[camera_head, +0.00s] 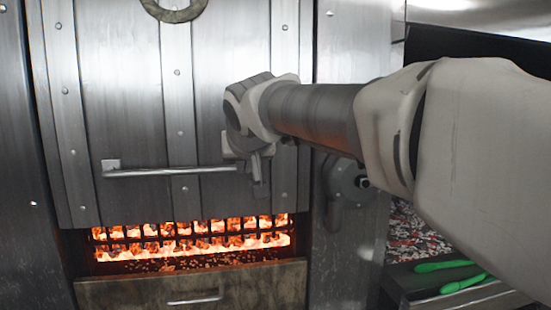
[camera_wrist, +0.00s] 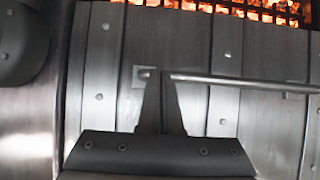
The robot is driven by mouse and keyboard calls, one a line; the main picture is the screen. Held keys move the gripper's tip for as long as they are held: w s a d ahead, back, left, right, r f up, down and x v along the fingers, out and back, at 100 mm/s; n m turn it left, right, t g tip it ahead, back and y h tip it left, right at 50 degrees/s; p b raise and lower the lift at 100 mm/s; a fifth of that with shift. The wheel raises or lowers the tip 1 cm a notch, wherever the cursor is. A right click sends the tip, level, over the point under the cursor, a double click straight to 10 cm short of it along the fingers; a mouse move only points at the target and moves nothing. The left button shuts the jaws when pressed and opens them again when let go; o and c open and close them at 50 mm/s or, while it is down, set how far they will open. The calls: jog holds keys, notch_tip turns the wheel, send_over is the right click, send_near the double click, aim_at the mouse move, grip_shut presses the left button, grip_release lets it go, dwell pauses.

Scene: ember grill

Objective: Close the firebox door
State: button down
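The firebox door (camera_head: 135,110) is a riveted metal panel standing raised, with a glowing gap below its lower edge. Its horizontal bar handle (camera_head: 170,171) runs across its lower part. My gripper (camera_head: 260,188) is at the right end of this handle, in front of the door. In the wrist view, the picture is turned over and the handle (camera_wrist: 235,80) runs right from my fingertips (camera_wrist: 158,76). The fingers are close together and look shut. They cover part of the bar near its end bracket, and whether they grip or only touch it is unclear.
Burning coals (camera_head: 195,240) glow behind a grate below the door. A drawer front with a handle (camera_head: 195,299) is beneath. A round metal fitting (camera_head: 349,184) sits right of the door. Green-handled tools (camera_head: 462,284) lie at lower right. A ring (camera_head: 173,10) is at the top.

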notch_tip(320, 180, down, 10)
jog(key=b, duration=0.6)
jog(key=shift+w+f, duration=0.2)
jog(key=shift+w, duration=0.1)
jog(key=shift+d+r, duration=0.1)
